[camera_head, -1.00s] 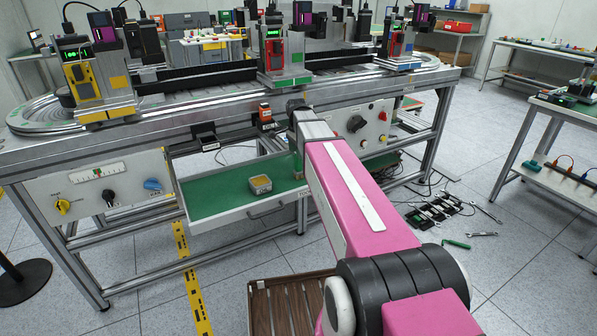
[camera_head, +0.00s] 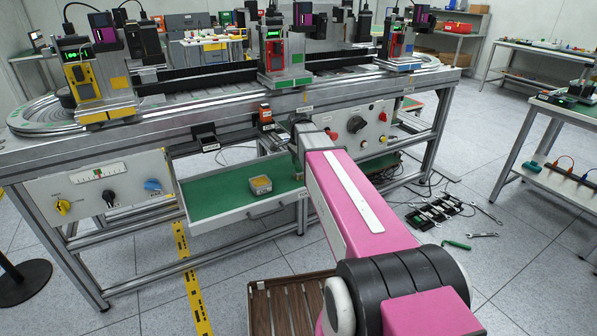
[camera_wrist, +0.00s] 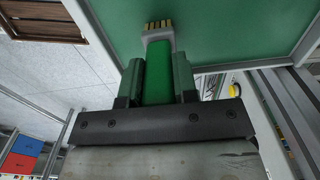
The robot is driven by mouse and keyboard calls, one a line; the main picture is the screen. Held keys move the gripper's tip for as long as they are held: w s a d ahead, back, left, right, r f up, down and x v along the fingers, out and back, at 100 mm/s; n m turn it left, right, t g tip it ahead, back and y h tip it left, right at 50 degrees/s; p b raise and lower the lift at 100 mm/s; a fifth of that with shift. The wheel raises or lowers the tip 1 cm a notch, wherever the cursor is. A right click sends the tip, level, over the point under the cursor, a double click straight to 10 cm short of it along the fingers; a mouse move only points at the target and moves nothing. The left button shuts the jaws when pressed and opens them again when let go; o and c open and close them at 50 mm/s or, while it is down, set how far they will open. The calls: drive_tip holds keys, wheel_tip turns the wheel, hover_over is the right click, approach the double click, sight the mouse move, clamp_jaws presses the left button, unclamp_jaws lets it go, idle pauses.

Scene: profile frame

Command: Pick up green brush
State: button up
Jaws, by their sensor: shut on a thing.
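The green brush (camera_wrist: 158,84) shows in the wrist view, its handle between the two fingers of my gripper (camera_wrist: 159,62). The fingers are shut on the handle. The brush's pale head and tan bristles (camera_wrist: 159,27) point to the top of the picture, against the green drawer floor (camera_wrist: 225,30). I cannot tell whether the bristles touch that floor. In the head view my pink arm reaches to the right end of the open drawer (camera_head: 205,205).
A small yellow-grey box (camera_head: 261,185) sits in the drawer. The workbench (camera_head: 240,130) with its control panels rises behind and above it. A brown slatted crate (camera_head: 262,310) is at the bottom. Black parts and tools (camera_head: 440,211) lie on the floor at right.

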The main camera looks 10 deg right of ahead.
drive_tip(key=shift+r, duration=0.8)
wheel_tip(320, 180, up, 2)
drive_tip(key=shift+r, duration=0.25)
drive_tip(key=s+a+r, duration=0.5)
drive_tip(key=a+r, duration=0.2)
drive_tip(key=a, duration=0.3)
drive_tip(key=shift+s, duration=0.4)
idle(0.4)
